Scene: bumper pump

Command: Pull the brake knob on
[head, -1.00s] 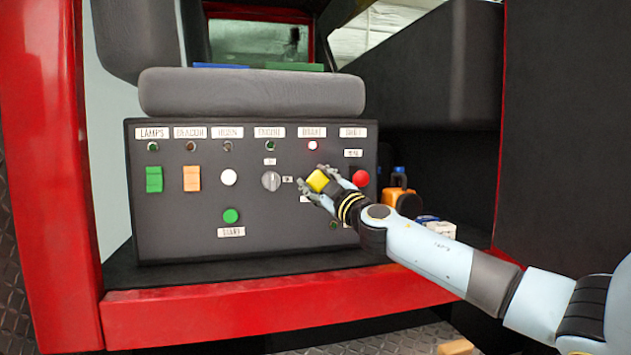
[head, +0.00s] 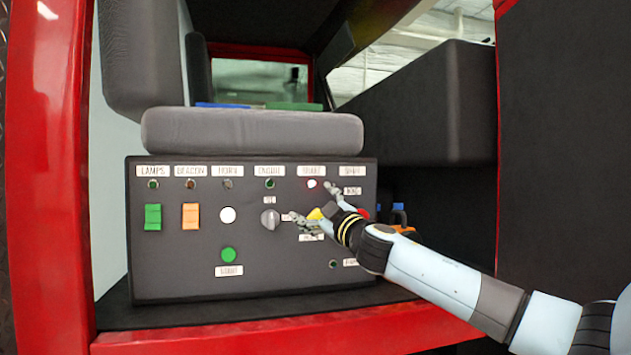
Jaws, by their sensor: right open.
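The brake knob (head: 315,214) is yellow and sits on the dark control panel (head: 180,270) under the label that seems to read BRAKE. My left gripper is not in view.
Left of the knob are a grey rotary switch (head: 270,219), a green button (head: 228,254), a white button (head: 227,214), and orange (head: 190,216) and green (head: 153,217) rockers. A red knob (head: 364,213) is partly hidden behind my wrist. A grey seat cushion (head: 250,132) overhangs the panel.

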